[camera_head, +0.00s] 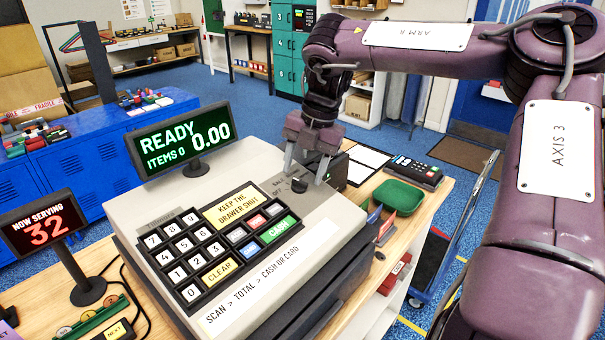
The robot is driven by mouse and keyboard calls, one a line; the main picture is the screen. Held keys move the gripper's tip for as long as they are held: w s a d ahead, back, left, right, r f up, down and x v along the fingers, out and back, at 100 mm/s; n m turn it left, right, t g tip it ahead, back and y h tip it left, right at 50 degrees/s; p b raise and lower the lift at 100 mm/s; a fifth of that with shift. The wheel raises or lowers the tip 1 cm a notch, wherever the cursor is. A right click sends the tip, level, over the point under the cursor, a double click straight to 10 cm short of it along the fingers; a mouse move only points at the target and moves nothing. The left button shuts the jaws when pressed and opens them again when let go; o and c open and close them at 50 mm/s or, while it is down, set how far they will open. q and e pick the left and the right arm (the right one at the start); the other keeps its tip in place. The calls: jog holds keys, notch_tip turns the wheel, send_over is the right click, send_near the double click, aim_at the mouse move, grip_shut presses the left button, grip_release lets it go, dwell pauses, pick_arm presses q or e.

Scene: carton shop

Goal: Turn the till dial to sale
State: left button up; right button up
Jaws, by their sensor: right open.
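The till (150,215) stands on a wooden counter, with a keypad and a lit display (185,143) reading READY, ITEMS 0, 0.00. The small dark till dial (299,185) sits at the till's right rear, beside small markings; OFF is partly legible, and the others are too small or covered to read. My right gripper (304,174) points down over the dial from the right arm. Its jaws are open, with one finger on each side of the dial. I cannot tell whether they touch it. My left gripper is not in this view.
A green tray (398,196), a card terminal (414,172) and a white sheet (367,156) lie right of the till. A NOW SERVING 32 sign (45,225) stands at left. A blue trolley (452,240) is beyond the counter's right edge.

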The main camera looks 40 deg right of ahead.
jog(key=v, duration=0.6)
jog(key=shift+s, duration=0.1)
dwell(0.4)
